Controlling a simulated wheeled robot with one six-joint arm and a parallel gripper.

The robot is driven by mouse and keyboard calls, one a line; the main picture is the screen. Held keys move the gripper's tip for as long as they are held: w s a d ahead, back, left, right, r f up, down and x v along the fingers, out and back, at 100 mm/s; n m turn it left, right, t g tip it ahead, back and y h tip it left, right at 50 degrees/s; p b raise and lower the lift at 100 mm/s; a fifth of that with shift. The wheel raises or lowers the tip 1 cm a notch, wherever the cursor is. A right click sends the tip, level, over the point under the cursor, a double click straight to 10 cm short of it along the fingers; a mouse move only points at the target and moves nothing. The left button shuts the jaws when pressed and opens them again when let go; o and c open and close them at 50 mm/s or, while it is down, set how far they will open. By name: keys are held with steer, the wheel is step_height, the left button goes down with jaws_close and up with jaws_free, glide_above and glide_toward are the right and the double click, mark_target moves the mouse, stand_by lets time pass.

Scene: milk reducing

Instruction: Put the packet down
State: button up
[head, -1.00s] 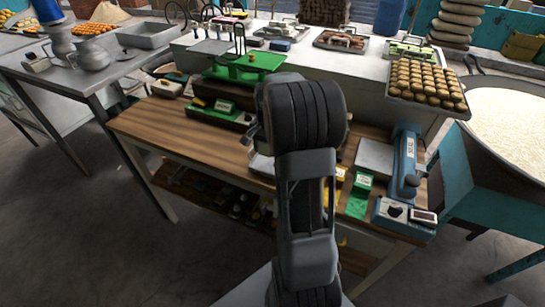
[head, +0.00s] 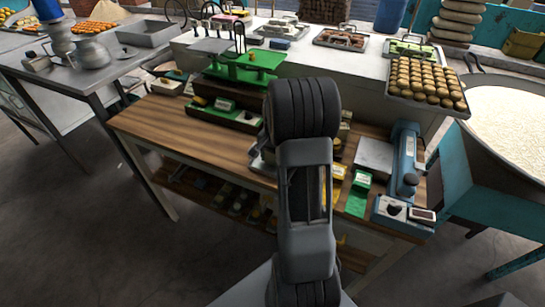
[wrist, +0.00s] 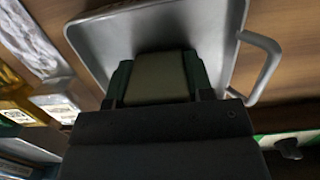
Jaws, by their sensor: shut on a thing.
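In the wrist view, my gripper (wrist: 160,98) is shut on a packet (wrist: 158,76) with a dull olive face and dark green sides. The packet is in front of a grey metal tray (wrist: 95,40) with a loop handle at its right. I cannot tell whether the packet touches the tray. In the head view my arm hides the gripper and the packet. Only a bit of the tray (head: 262,166) shows beside the arm, on the wooden table (head: 165,130).
A green balance scale (head: 245,68) stands at the table's back left. Yellow packages (wrist: 22,105) lie left of the tray in the wrist view. The table's left front is clear.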

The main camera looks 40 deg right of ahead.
steer(key=o, duration=1)
steer(key=shift+f, duration=0.1)
steer(key=r, duration=0.8)
steer(key=d+r, duration=0.1)
steer(key=r, duration=0.2)
steer(key=shift+w+r, duration=0.35)
steer(key=shift+r, duration=0.05)
steer(key=s+a+r+n+t+h, duration=0.1)
steer(key=s+a+r+n, duration=0.15)
steer(key=a, duration=0.35)
steer(key=s+a+r+n+t, duration=0.1)
steer(key=a+n, duration=0.2)
steer(key=a, duration=0.3)
steer(key=shift+s+a+f+n+t, duration=0.25)
steer(key=shift+s+a+n+t, duration=0.2)
steer(key=shift+s+a+n, duration=0.9)
steer(key=shift+s+a+f+n+t, duration=0.4)
steer(key=shift+s+a+n, duration=0.55)
steer(key=shift+s+a, duration=0.85)
steer(key=shift+s+a+f+n+t, duration=0.15)
steer(key=shift+s+a+n+t, duration=0.4)
steer(key=shift+s+a+n, duration=0.8)
steer(key=shift+s+a, duration=0.15)
steer(key=shift+s, duration=0.05)
